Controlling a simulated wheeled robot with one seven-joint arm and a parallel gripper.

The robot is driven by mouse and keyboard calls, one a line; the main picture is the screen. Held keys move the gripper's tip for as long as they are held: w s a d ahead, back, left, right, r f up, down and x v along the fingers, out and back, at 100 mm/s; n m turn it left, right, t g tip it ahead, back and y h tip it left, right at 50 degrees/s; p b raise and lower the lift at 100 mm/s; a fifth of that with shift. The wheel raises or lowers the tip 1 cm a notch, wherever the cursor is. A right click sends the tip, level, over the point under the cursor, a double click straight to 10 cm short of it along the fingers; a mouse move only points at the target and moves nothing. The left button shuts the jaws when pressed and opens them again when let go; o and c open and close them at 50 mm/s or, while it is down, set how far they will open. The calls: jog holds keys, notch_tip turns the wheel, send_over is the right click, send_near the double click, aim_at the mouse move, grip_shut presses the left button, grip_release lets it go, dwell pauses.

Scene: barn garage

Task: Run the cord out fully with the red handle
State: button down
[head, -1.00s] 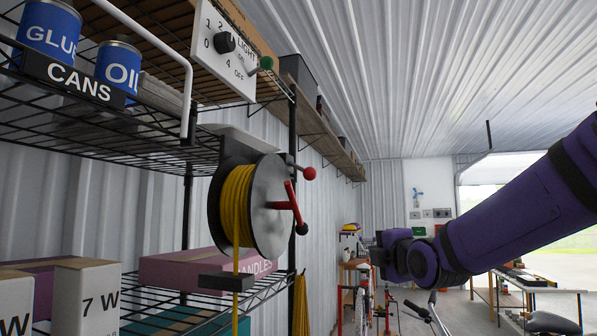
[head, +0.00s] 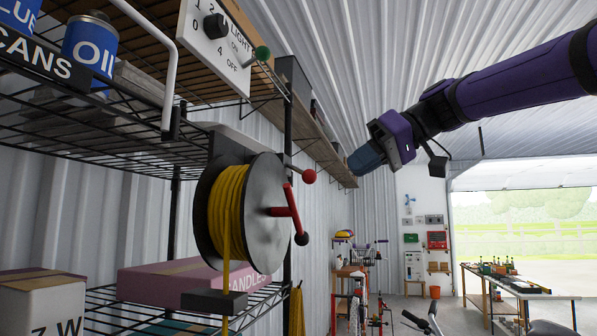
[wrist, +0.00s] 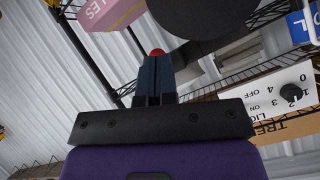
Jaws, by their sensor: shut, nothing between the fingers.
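The reel (head: 262,215) hangs under the shelf with yellow cord (head: 232,210) wound on its drum. The cord runs down through a dark guide block (head: 214,301) and out of the bottom of the picture. The red handle (head: 288,212) is a crank on the reel's face, its black knob (head: 301,239) low and to the right. A separate red-balled lever (head: 309,177) sticks out above it. My gripper (head: 356,168) is shut and empty, right of the reel and apart from it in the head view. In the wrist view a red ball (wrist: 157,52) shows just past my blue fingertips (wrist: 157,66).
A switch panel (head: 215,45) with a dial and green-knobbed lever (head: 262,53) is above the reel. Wire shelves (head: 120,150) with cans and boxes fill the left. A bicycle (head: 358,300) and a workbench (head: 525,285) stand farther back. Open air lies right of the reel.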

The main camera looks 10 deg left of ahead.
jog(key=s+r+g, duration=0.4)
jog(key=s+r, duration=0.1)
send_near(263, 212)
notch_tip(263, 212, up, 4)
jog(key=a, duration=0.2)
jog(key=f, duration=0.1)
jog(key=s+f, duration=0.1)
jog(key=a, duration=0.1)
jog(key=shift+s+f+n, duration=0.25)
jog(key=shift+f+n, duration=0.15)
jog(key=shift+s+f+n+t, duration=0.4)
jog(key=shift+s+f+t, duration=0.1)
jog(key=shift+f+t, duration=0.1)
jog(key=shift+r, duration=0.1)
